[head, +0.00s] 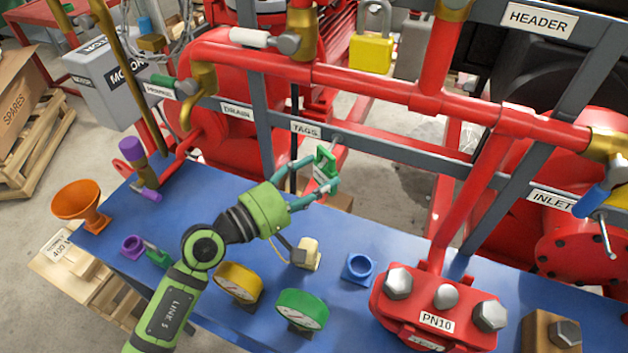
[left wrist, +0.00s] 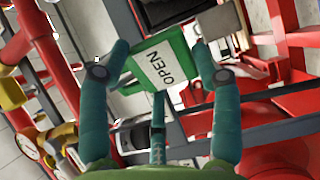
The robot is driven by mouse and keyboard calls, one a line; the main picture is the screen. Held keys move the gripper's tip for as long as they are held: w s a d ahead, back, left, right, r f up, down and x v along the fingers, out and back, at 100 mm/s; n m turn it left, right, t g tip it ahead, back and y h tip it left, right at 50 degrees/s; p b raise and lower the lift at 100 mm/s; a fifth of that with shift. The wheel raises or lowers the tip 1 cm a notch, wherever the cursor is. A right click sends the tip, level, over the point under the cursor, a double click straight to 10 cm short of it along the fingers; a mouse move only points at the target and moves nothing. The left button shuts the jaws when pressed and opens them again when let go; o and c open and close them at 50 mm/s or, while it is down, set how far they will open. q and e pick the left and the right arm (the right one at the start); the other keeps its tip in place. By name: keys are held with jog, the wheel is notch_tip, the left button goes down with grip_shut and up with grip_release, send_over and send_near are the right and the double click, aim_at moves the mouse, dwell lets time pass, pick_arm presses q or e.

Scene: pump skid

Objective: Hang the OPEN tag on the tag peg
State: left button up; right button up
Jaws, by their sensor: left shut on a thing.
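The green OPEN tag (head: 325,160) is held upright between the fingers of my left gripper (head: 322,176), in front of the grey rail. In the left wrist view the tag (left wrist: 162,66) shows its white panel with the word OPEN, between the fingertips (left wrist: 162,58). My left gripper is shut on the tag. The tag peg (head: 335,139) shows as a short grey tip just below and right of the TAGS label (head: 306,130), close to the tag's upper end. I cannot tell whether the tag touches the peg or is around it. My right gripper is not in view.
Red pipes (head: 370,88) and the grey frame rail (head: 385,153) stand behind the blue table (head: 215,190). A yellow padlock (head: 371,52) hangs above. An orange funnel (head: 80,205), yellow gauge (head: 239,283), green gauge (head: 302,310) and red PN10 block (head: 437,322) are on the table.

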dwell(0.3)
pick_arm(q)
jog(key=o, duration=1.2)
